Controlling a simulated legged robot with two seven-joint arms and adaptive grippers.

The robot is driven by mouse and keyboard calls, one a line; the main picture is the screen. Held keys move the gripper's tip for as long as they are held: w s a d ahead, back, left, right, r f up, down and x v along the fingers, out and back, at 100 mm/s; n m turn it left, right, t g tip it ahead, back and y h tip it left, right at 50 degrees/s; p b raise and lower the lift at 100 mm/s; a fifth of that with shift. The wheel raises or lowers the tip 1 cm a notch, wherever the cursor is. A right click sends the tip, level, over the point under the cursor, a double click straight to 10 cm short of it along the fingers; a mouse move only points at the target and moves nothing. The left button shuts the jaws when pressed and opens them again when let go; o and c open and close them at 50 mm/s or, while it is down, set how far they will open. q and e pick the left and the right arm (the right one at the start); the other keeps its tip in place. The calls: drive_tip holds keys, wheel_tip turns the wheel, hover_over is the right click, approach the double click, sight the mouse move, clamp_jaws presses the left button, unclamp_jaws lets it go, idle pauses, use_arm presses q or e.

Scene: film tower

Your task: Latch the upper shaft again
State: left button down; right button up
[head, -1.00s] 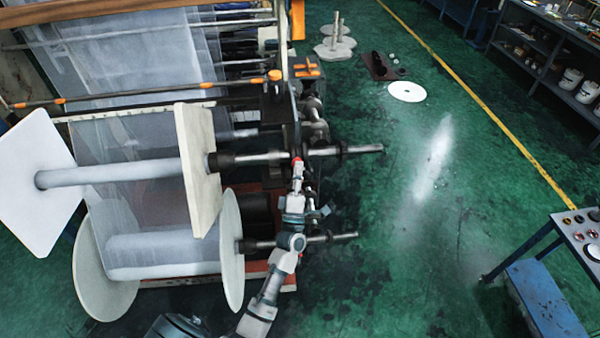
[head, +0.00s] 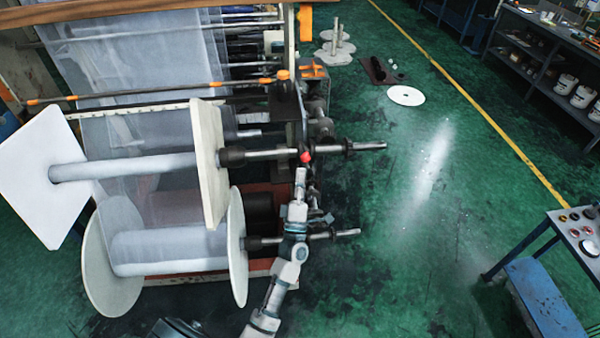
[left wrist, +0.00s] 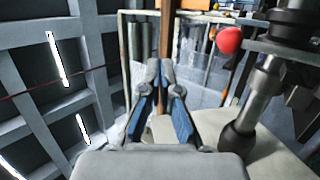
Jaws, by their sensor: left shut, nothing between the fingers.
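The upper shaft (head: 270,154) runs across the machine through a white roll core and two square white plates. Its bare metal end (head: 367,146) sticks out to the right past the dark bearing. A red knob (head: 306,157) sits at the shaft's bearing; it also shows in the left wrist view (left wrist: 229,40), close to the metal shaft (left wrist: 262,90). My left gripper (head: 301,171) is just below the red knob. In the left wrist view my left gripper (left wrist: 165,68) is shut and empty, with the knob to its right and apart from it. The latch's exact position is hard to tell.
A lower shaft (head: 330,235) with round white discs (head: 238,247) lies below, close to my left arm. A blue-framed table (head: 575,235) stands at the right. A white disc (head: 406,96) lies on the floor. The green floor between is clear.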

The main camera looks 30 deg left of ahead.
use_arm(q)
drive_tip(key=s+d, duration=0.2)
drive_tip(key=s, duration=0.3)
drive_tip(key=shift+s+d+r+b, duration=0.25)
drive_tip(key=shift+d+r+b, duration=0.1)
drive_tip(key=shift+r+b, duration=0.05)
use_arm(e)
drive_tip(key=shift+w+a+f, duration=0.4)
drive_tip(key=shift+w, duration=0.15)
use_arm(q)
drive_tip(key=shift+a, duration=0.1)
use_arm(e)
drive_tip(key=shift+w, duration=0.2)
